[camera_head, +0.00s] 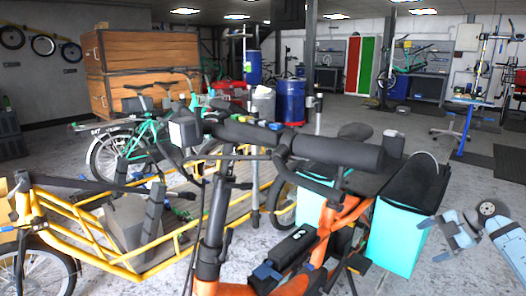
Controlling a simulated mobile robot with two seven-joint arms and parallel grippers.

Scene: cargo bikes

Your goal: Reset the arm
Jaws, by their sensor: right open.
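My right arm comes in at the lower right edge, light blue and white with a dark round joint. Its gripper (432,241) points left, with its two fingers apart and nothing seen between them. It is beside the teal pannier box (394,238) of the orange cargo bike (341,222), on that box's right; I cannot tell the exact gap. I do not make out my left gripper in this view.
A yellow cargo bike (88,238) stands at left. Wooden crates (150,52) and blue drums (291,101) stand behind. A blue stand (466,128) is at right. Grey floor is free around my right gripper.

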